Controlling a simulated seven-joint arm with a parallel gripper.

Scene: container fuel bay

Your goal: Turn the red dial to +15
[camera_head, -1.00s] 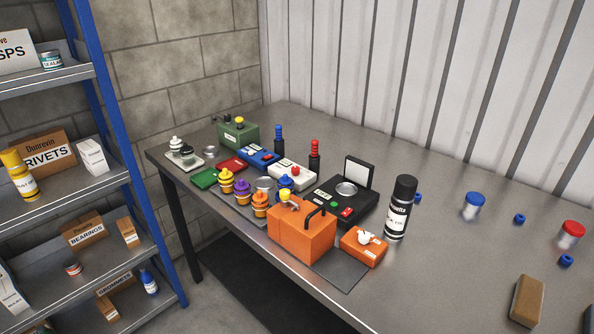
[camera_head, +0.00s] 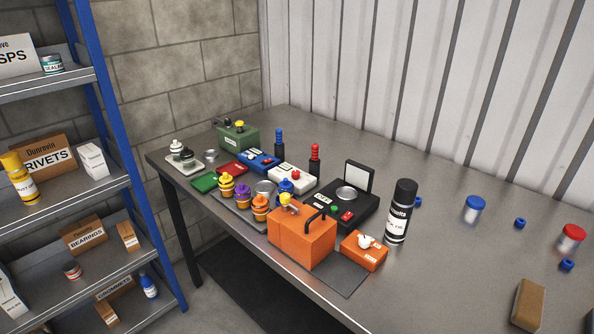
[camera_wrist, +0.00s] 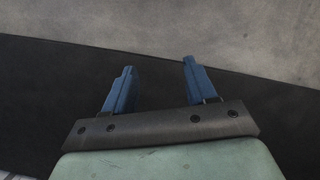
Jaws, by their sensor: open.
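A white box (camera_head: 291,180) with a round red knob (camera_head: 295,174) on top stands mid-bench in the head view. The knob looks like the red dial, but its marks and setting are too small to read. A black unit (camera_head: 330,211) in front of it also carries a small red control (camera_head: 347,215) and a green one. My gripper (camera_wrist: 158,72) shows only in the wrist view. Its two blue fingers are spread apart with nothing between them. They are over a dark area and a grey surface, with no dial in that view.
An orange case (camera_head: 300,240) with a black handle stands in front of the black unit. A small orange box (camera_head: 364,251) and a black spray can (camera_head: 400,212) are to its right. The bench's right middle is mostly clear.

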